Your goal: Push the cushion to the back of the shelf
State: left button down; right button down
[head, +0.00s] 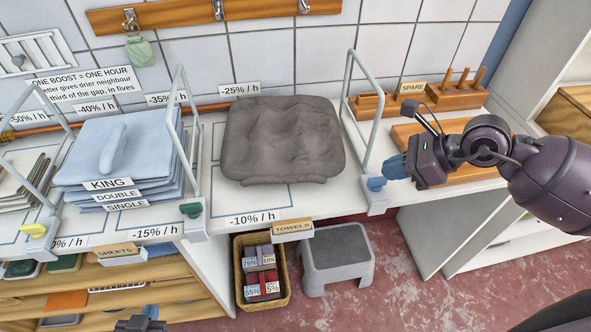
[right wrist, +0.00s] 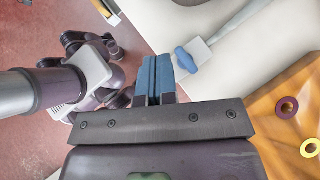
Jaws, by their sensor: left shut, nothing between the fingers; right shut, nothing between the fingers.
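The dark grey tufted cushion (head: 283,140) lies on the white shelf (head: 318,203), between two pale wire dividers, in the head view. Its far edge hides the shelf's back edge, so I cannot tell whether it touches the wall. A strip of bare shelf shows in front of it. My right gripper (head: 387,170) is shut and empty, to the right of the cushion beyond the right divider, apart from the cushion. Its blue fingers also show together in the right wrist view (right wrist: 156,78). My left gripper (head: 150,312) is shut and empty at the bottom edge, low in front of the shelf.
Folded blue sheets (head: 122,160) fill the bay to the left. The right divider (head: 362,120) stands between the cushion and my right gripper, with wooden pegs (head: 455,92) behind. A basket (head: 262,280) and grey step stool (head: 336,257) stand below the shelf.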

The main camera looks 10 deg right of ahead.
aim_at(320, 177)
jog(key=x, duration=1)
jog(key=shift+s+f, duration=0.1)
jog(key=shift+s, duration=0.15)
jog(key=shift+w+a, duration=0.6)
jog(key=shift+a, duration=0.4)
jog(key=shift+w+a, duration=0.25)
jog(key=shift+a, duration=0.35)
jog(key=shift+w+a, duration=0.1)
jog(key=shift+w+a, duration=0.3)
jog(key=shift+a, duration=0.2)
jog(key=shift+w+a, duration=0.3)
jog(key=shift+a, duration=0.25)
jog(key=shift+s+d, duration=0.1)
